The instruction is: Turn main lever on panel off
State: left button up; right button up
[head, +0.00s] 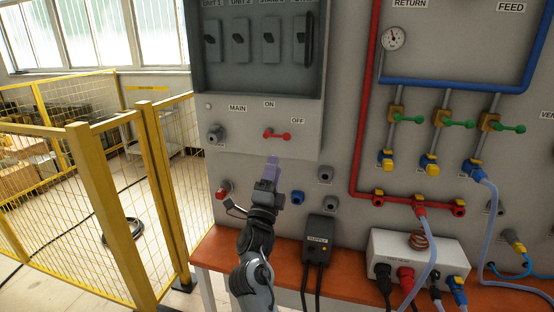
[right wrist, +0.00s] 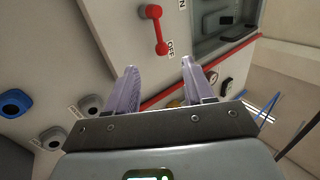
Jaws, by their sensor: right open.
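The red main lever (head: 277,135) is on the grey panel (head: 235,165), between the MAIN label on its left and the OFF label on its right, with ON above. Its handle lies nearly level and points right, toward the OFF side. In the right wrist view the red lever (right wrist: 158,32) shows just beyond the fingertips, beside the OFF label. My right gripper (head: 272,162) is just below the lever. In the right wrist view its two purple fingers (right wrist: 159,66) are apart with nothing between them. My left gripper is not in view.
Round knobs and a black supply box (head: 319,240) are below. Red piping (head: 363,120) runs down the right. A yellow fence (head: 95,190) stands left. An orange bench (head: 345,287) runs below the panel.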

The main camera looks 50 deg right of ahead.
jog(key=shift+v, duration=0.9)
